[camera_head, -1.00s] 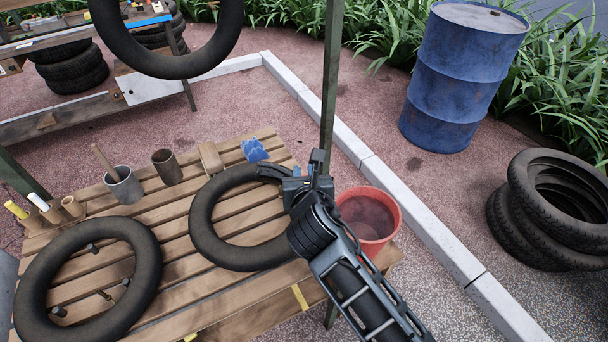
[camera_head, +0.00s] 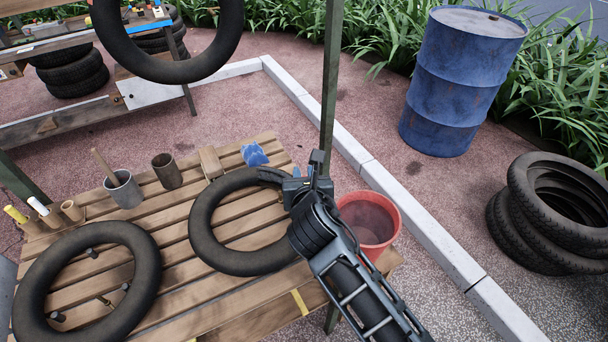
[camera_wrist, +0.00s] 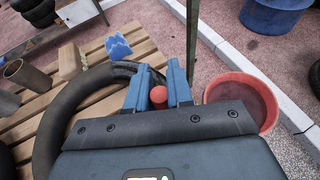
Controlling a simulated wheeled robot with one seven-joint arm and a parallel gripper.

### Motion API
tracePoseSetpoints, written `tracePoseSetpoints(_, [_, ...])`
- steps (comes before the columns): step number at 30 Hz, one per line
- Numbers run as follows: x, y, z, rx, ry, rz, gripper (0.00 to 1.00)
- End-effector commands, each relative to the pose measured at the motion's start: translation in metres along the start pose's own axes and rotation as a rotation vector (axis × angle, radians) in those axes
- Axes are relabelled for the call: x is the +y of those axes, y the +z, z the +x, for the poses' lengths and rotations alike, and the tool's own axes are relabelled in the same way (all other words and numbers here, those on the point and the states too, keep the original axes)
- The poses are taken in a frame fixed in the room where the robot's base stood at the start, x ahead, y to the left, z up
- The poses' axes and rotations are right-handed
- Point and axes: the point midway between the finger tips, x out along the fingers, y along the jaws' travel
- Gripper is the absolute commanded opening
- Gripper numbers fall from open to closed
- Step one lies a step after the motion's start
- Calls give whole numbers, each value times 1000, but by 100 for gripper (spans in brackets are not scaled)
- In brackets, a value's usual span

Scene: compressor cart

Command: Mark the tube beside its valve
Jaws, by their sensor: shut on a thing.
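A black inner tube (camera_head: 203,225) lies on the slatted wooden table, and its far right part also shows in the wrist view (camera_wrist: 46,145). My gripper (camera_wrist: 158,78) is at that part of the tube, its blue fingers shut on a red, round-ended stick (camera_wrist: 158,97), which looks like a marker. Most of the stick is hidden, and I cannot tell whether it touches the tube. A second tube (camera_head: 145,270) lies at the front left around several short pegs. A third tube (camera_head: 170,72) hangs at the top. I cannot make out a valve on the gripped-side tube.
Yellow (camera_head: 15,214) and white (camera_head: 38,206) sticks stand in holders at the table's left. A red bucket (camera_head: 391,215) stands close right of my gripper.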

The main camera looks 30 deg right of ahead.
Motion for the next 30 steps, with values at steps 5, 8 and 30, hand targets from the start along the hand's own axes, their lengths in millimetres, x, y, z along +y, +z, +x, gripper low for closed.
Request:
tracePoseSetpoints(5, [0,9,-4,0,-1,2,0])
tracePoseSetpoints(8, [0,16,-7,0,-1,1,0])
tracePoseSetpoints(30, [0,63,-26,0,-1,0,0])
